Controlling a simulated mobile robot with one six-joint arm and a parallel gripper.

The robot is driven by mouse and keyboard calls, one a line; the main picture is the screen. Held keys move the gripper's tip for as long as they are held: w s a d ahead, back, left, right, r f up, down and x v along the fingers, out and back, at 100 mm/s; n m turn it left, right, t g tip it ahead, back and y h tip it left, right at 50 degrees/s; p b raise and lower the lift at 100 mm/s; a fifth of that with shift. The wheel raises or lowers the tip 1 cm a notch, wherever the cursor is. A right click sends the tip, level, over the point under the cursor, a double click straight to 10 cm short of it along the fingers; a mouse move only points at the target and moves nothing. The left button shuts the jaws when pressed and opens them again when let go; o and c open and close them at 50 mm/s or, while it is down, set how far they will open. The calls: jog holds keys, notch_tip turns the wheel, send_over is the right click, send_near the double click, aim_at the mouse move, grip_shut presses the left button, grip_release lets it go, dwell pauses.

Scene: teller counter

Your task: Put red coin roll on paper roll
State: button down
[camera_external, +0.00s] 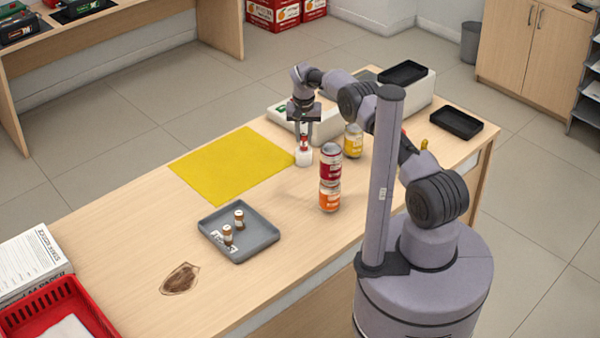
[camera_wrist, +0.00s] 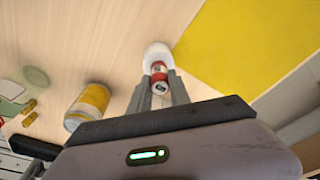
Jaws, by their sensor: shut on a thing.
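The red coin roll (camera_external: 304,141) is held upright between the fingers of my gripper (camera_external: 304,134). It also shows in the wrist view (camera_wrist: 159,77), between the two grey fingertips (camera_wrist: 160,88). The white paper roll (camera_external: 303,158) stands on the counter right below the red coin roll, at the right corner of the yellow mat. In the wrist view the paper roll (camera_wrist: 157,52) appears just beyond the coin roll. The coin roll looks to be at its top; I cannot tell whether it rests on it. My gripper is shut on the red coin roll.
A yellow-labelled can (camera_external: 353,141) stands behind. The yellow mat (camera_external: 230,165) is bare.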

jog(key=c, duration=1.2)
grip_release()
